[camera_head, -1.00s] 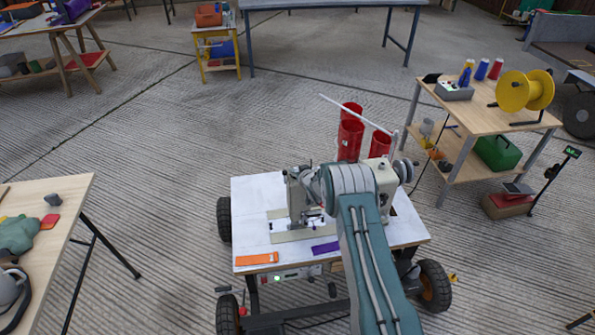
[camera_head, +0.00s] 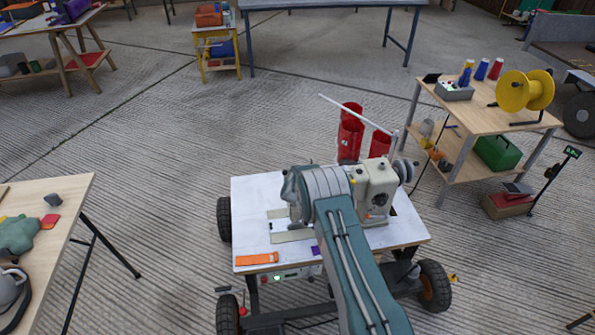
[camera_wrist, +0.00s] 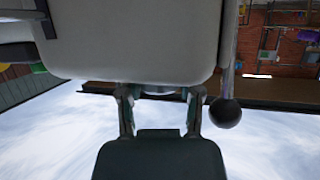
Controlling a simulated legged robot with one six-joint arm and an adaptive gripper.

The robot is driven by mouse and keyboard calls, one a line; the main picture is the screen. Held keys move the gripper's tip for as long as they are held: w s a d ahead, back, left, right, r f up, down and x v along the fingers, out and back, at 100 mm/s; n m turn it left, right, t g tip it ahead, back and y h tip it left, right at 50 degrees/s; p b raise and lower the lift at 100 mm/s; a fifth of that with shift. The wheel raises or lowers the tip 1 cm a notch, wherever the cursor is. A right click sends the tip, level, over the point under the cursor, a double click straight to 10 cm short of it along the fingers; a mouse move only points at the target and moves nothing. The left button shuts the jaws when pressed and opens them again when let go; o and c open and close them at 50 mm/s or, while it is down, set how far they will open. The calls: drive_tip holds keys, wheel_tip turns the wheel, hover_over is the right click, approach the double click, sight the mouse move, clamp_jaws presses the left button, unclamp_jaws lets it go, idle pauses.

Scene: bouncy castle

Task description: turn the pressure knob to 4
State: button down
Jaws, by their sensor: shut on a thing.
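The cream sewing machine (camera_head: 376,181) stands on a white-topped wheeled table (camera_head: 252,200). My arm covers its left end in the head view, and my gripper is hidden there. In the wrist view the machine's pale body (camera_wrist: 140,40) fills the upper middle. My gripper (camera_wrist: 160,93) has its two fingers on either side of a small pale round part (camera_wrist: 158,90) at the body's edge, shut on it; this appears to be the pressure knob. Its markings and setting cannot be read.
A rod with a black ball (camera_wrist: 225,113) hangs just right of my gripper in the wrist view. An orange strip (camera_head: 257,259) and a partly covered purple piece (camera_head: 316,250) lie on the table's front. Red cylinders (camera_head: 350,138) stand behind the machine.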

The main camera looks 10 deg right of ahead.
drive_tip(key=shift+a+m+h, duration=0.1)
drive_tip(key=shift+m+h, duration=0.2)
idle(0.4)
drive_tip(key=c, duration=0.5)
unclamp_jaws()
drive_tip(key=shift+c, duration=0.2)
drive_tip(key=shift+n+y, duration=0.6)
drive_tip(key=shift+y, duration=0.1)
drive_tip(key=shift+n+y, duration=0.5)
drive_tip(key=shift+y, duration=0.1)
drive_tip(key=shift+n+y, duration=2)
drive_tip(key=shift+y, duration=0.3)
